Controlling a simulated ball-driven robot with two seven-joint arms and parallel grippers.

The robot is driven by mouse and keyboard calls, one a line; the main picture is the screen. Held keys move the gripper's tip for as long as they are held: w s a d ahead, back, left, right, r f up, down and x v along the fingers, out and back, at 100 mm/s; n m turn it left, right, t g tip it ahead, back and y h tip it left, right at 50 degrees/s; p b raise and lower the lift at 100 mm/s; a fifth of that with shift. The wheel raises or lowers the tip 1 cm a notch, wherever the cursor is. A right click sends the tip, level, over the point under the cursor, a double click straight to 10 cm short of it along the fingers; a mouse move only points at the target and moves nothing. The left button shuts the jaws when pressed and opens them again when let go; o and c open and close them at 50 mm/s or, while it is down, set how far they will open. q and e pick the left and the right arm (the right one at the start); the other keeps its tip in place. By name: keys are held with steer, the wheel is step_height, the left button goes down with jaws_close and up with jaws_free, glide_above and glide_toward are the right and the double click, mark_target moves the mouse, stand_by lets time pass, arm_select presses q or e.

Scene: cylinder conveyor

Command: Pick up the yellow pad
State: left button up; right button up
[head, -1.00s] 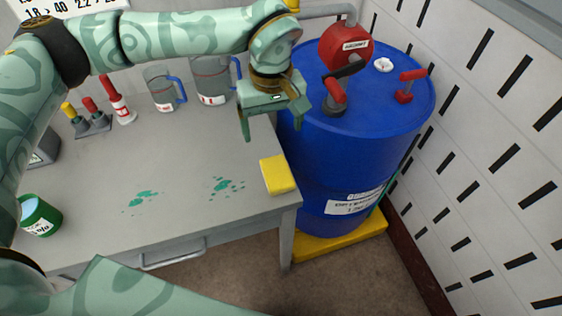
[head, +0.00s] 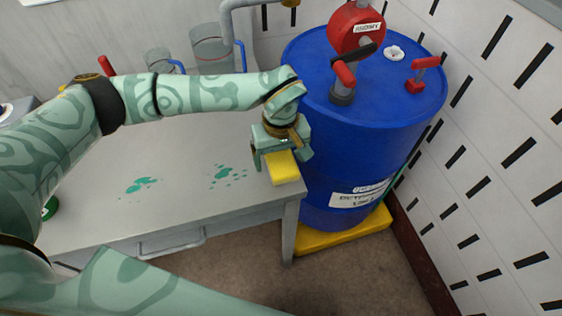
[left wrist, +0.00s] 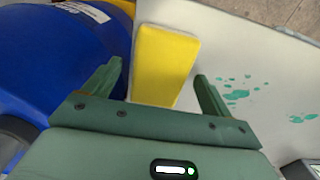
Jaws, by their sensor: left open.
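The yellow pad (head: 286,168) lies at the right end of the grey table (head: 180,190), close to its corner. My left gripper (head: 282,160) is directly over the pad in the head view, and its palm hides the pad's far part. In the left wrist view the pad (left wrist: 165,62) lies ahead, between the lines of the two open fingers (left wrist: 158,82), with nothing held. The height left between fingertips and pad is hard to tell. My right gripper is not in view.
A blue drum (head: 350,140) with a red pump (head: 355,28) stands right beside the table's right end, close to my left gripper. Green splashes (head: 226,175) mark the tabletop left of the pad. Clear jugs (head: 212,52) stand at the back.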

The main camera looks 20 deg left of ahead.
mark_target(281, 159)
arm_select(q)
steer(key=c, duration=1.1)
steer(key=shift+o, duration=0.2)
steer(key=shift+r, duration=0.1)
steer(key=shift+r, duration=0.2)
step_height(281, 159, up, 3)
steer(key=shift+w+f+p, duration=0.1)
steer(key=shift+f+p, duration=0.1)
steer(key=shift+p, duration=0.25)
steer(key=s+a+r+p, duration=0.3)
steer(key=s+a+r, duration=0.3)
steer(key=s+r, duration=0.4)
steer(key=s, duration=0.2)
steer(key=shift+s, duration=0.4)
